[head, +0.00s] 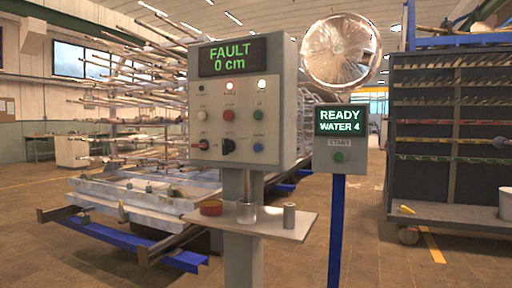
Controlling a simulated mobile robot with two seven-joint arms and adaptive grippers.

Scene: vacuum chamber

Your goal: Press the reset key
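A grey control panel (276,85) stands on a post near the middle, its display (233,56) reading "FAULT 0 cm" in green. Under the display are small lamps, two of them lit. Below are a white button (203,115), a red button (228,115) and a green button (258,115). The lower row has a red knob (203,144), a black rotary knob (228,147) and a blue button (258,147). The small labels are too small to read surely, so I cannot tell which key is reset. Neither of my grippers is in view.
A smaller box (327,152) reads "READY WATER 4" and has a green START button (338,156). A shelf (285,222) below the panel holds a red bowl (211,207), a clear beaker (246,212) and a grey cylinder (289,216). A round shiny dome (341,52) is behind.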

